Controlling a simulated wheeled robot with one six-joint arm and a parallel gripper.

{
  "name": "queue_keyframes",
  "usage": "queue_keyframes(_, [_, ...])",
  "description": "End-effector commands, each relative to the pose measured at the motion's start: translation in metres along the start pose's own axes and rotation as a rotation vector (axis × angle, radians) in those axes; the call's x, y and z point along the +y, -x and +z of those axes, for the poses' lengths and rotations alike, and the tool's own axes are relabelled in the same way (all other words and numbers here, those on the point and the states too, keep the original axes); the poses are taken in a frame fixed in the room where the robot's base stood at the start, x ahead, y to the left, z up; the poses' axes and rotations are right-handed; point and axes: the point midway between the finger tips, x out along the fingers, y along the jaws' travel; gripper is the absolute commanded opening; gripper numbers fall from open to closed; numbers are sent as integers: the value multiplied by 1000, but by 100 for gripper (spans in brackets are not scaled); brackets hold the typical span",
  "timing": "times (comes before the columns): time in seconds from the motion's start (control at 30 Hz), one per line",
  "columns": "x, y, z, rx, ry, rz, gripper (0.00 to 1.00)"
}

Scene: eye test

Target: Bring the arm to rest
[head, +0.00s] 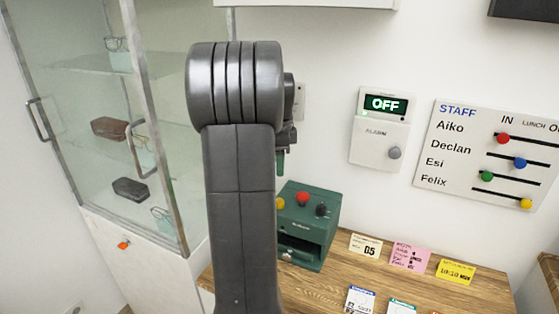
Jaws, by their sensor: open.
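My arm (240,210) rises upright through the middle of the head view, its rounded grey joint at the top. My gripper (281,158) shows only as a small dark part with a greenish tip at the right edge of the arm. Most of it is hidden behind the arm. It is open, and I see nothing held in it. It appears in front of the white wall, above the green box in the picture.
A green box (317,228) with coloured knobs stands on the wooden table (350,274), partly behind my arm. Several cards lie right of it. A glass cabinet (85,180) stands left. An alarm panel (367,153) reading OFF and a staff board (460,195) hang on the wall.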

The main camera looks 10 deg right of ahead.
Motion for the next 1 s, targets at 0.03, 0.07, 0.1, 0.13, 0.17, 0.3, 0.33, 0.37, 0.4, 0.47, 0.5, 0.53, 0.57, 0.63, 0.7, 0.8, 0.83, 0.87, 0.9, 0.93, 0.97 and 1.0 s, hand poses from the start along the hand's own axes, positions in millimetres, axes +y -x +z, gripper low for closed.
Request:
queue_keyframes(0.03, [0, 2, 0, 0, 0, -1, 50])
queue_keyframes(0.07, [0, 3, 0, 0, 0, 0, 50])
queue_keyframes(0.1, [0, 4, 0, 0, 0, 0, 50])
queue_keyframes(0.13, [0, 4, 0, 0, 0, 0, 50])
queue_keyframes(0.17, [0, 5, 0, 0, 0, 0, 50])
queue_keyframes(0.3, [0, 4, 0, 0, 0, 0, 50])
queue_keyframes(0.33, [0, 4, 0, 0, 0, 0, 50])
queue_keyframes(0.37, [0, 4, 0, 0, 0, 0, 50])
queue_keyframes(0.4, [0, 3, 0, 0, 0, 0, 50])
queue_keyframes(0.47, [0, 1, 0, 0, 0, 1, 50])
queue_keyframes(0.5, [0, -2, 0, 0, 0, 2, 50])
queue_keyframes(0.53, [0, -5, 0, 0, 0, 2, 50])
queue_keyframes(0.57, [0, -8, 0, 0, 0, 3, 50])
queue_keyframes(0.63, [1, -18, 0, 0, 0, 4, 50])
queue_keyframes(0.7, [1, -31, 0, 0, 0, 4, 50])
queue_keyframes(0.8, [1, -51, 0, 0, 0, 5, 50])
queue_keyframes(0.83, [1, -57, 0, 0, 0, 5, 50])
queue_keyframes(0.87, [1, -63, 0, 0, 0, 6, 50])
queue_keyframes(0.9, [1, -71, 0, 0, 0, 6, 50])
queue_keyframes(0.93, [1, -77, 0, 0, 0, 5, 50])
queue_keyframes(0.97, [1, -83, 0, 0, 0, 6, 50])
queue_keyframes(1.0, [1, -90, 0, 0, 0, 6, 50])
